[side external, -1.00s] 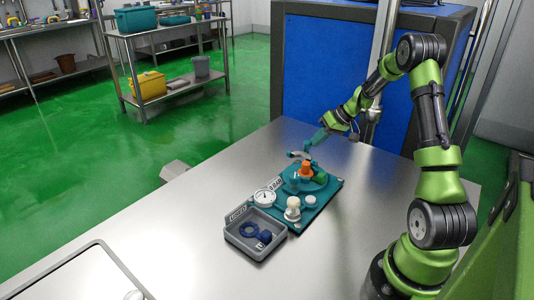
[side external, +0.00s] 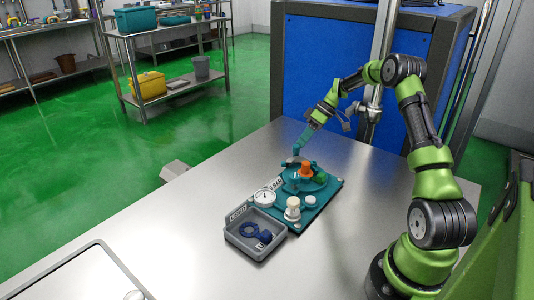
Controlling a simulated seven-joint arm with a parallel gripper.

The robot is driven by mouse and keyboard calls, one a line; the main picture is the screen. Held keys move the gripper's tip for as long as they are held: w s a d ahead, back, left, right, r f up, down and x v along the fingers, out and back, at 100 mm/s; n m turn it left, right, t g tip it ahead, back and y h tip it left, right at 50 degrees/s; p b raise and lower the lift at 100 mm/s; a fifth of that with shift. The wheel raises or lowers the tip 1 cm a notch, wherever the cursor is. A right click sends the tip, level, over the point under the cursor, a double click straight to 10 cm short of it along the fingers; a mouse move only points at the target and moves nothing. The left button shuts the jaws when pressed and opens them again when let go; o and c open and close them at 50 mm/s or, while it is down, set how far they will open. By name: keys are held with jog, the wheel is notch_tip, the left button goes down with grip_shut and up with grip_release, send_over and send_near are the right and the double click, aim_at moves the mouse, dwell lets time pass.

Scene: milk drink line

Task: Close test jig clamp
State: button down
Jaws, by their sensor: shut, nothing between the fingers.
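The test jig is a teal base plate (side external: 328,194) on the steel table, with a round teal fixture (side external: 318,184) on its far part. An orange part (side external: 306,168) stands on the fixture. The clamp's grey lever (side external: 290,162) shows small at the fixture's far left side, partly hidden by my gripper. My gripper (side external: 297,153) is shut and empty, pointing down from above and behind the jig. Its tip is at or just above the lever; I cannot tell whether they touch.
A white dial gauge (side external: 265,197), a white knob (side external: 292,204) and a white cap (side external: 310,200) are on the plate's near part. A grey tray (side external: 246,246) with dark blue parts sits beside it. The steel table (side external: 200,220) is mostly bare around the jig.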

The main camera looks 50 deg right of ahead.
aim_at(294, 146)
jog(key=a+n+g, duration=0.1)
jog(key=w+a+n, duration=0.1)
jog(key=n, duration=0.1)
jog(key=shift+g+y, duration=0.4)
jog(key=a+n+g, duration=0.1)
jog(key=n, duration=0.1)
jog(key=shift+a+n+g, duration=0.3)
jog(key=shift+g, duration=0.1)
jog(key=shift+a+n+g, duration=0.6)
jog(key=shift+a+n, duration=0.1)
jog(key=shift+n, duration=0.4)
jog(key=shift+s+a, duration=0.1)
jog(key=shift+a, duration=0.35)
